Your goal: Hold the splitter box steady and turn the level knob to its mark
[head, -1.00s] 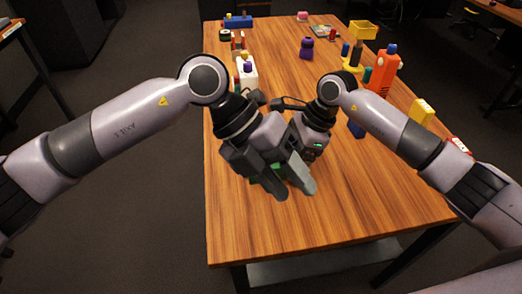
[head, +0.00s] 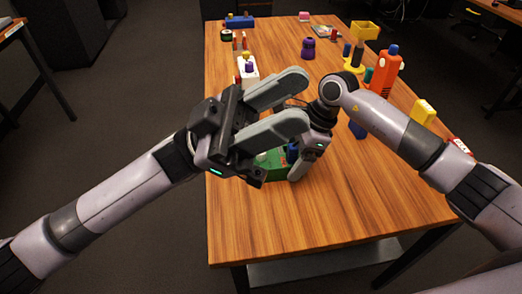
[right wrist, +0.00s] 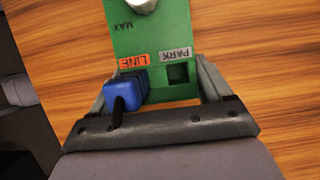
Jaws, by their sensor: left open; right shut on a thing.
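The green splitter box (head: 271,172) sits on the table, partly hidden under my left gripper. In the right wrist view, its green face (right wrist: 150,45) carries MAX, LINE and PARK labels. A blue plug (right wrist: 122,97) sits by LINE, and the square socket (right wrist: 178,73) by PARK is empty. A pale round knob (right wrist: 143,4), probably the level knob, is cut off at the top edge near MAX; its mark is not visible. My right gripper (right wrist: 156,80) is shut on the box, one finger on each side. My left gripper (head: 305,98) is open and empty, above the box, fingers pointing right.
A white bottle-like object (head: 248,70) stands behind my left gripper. A purple object (head: 308,48) stands farther back. The table's front area (head: 330,215) is clear.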

